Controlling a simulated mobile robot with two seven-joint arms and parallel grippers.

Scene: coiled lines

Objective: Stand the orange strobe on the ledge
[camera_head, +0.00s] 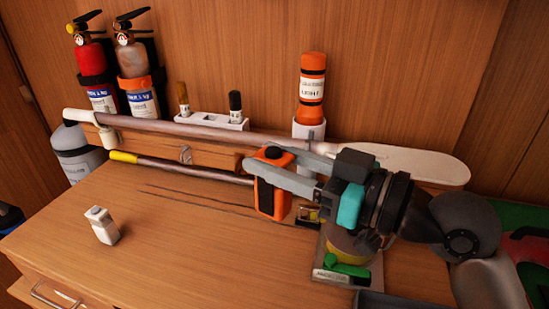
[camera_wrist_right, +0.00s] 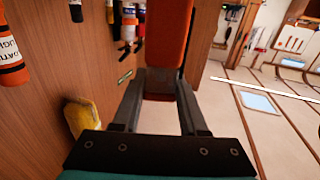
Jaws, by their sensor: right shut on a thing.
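The orange strobe (camera_head: 266,192), a boxy orange body with a black front panel, is clamped in my right gripper (camera_head: 272,170). It is upright in the head view, above the back part of the wooden desk; whether its bottom touches anything is unclear. In the right wrist view the strobe (camera_wrist_right: 165,40) runs up between the two fingers (camera_wrist_right: 160,95). A raised wooden step along the wall (camera_head: 217,157), seemingly the ledge, lies behind the strobe and partly behind a long oar. My left gripper is out of view.
The oar (camera_head: 200,131) and a yellow-tipped pole (camera_head: 190,168) run along the back. An orange labelled canister (camera_head: 312,88) stands in a white holder. Fire extinguishers (camera_head: 136,65) hang at left. A white carton (camera_head: 102,225) and green-handled item (camera_head: 345,266) are on the desk. Its front middle is clear.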

